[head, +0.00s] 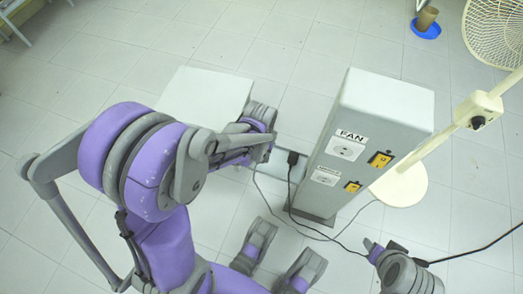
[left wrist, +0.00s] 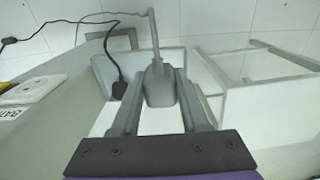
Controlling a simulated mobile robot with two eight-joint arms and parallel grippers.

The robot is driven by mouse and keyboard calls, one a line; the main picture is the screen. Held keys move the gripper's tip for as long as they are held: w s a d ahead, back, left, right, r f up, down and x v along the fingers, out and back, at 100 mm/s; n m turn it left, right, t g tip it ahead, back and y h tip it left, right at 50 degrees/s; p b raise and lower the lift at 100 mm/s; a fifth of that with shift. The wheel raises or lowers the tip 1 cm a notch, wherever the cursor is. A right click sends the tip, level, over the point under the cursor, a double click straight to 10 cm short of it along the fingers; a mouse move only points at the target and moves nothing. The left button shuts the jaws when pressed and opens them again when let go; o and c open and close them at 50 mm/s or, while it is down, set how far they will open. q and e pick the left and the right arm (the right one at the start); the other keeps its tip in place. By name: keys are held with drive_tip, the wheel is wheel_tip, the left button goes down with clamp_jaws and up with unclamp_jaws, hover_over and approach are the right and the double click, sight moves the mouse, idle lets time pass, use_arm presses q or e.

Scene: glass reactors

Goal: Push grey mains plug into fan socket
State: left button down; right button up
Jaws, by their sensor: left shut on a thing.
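The grey mains plug (left wrist: 160,86) is between the two fingers of my left gripper (left wrist: 163,118), its grey cord running up and away in the left wrist view. In the head view my left gripper (head: 266,150) is left of the grey column, apart from it, and the plug is mostly hidden by the gripper. The fan socket (head: 346,149) is a white round socket under the FAN label (head: 351,135) on the column's front face. A socket plate (left wrist: 32,89) also shows at the left of the left wrist view. The fan socket looks empty.
A black plug (head: 292,158) lies beside the column, its cord crossing the floor. A second socket (head: 326,175) is below the fan socket, with yellow switches (head: 380,159) to the right. A cream fan stand (head: 436,145) is behind right. A white box (head: 205,100) stands behind my arm.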

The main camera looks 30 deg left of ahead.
use_arm(q)
drive_tip(key=shift+s, duration=0.1)
drive_tip(key=s+d+r+t+y+p, duration=0.1)
drive_tip(key=d+r+t+p, duration=0.2)
drive_tip(key=d+r+t, duration=0.2)
drive_tip(key=shift+s+d+r+t, duration=0.35)
drive_tip(key=shift+d+r, duration=0.1)
drive_tip(key=shift+d, duration=0.95)
drive_tip(key=s+d+r+t+y+b, duration=0.1)
drive_tip(key=d+r+t, duration=0.4)
drive_tip(key=d, duration=0.2)
drive_tip(key=shift+d+y, duration=0.3)
drive_tip(key=shift+y, duration=0.1)
idle(0.3)
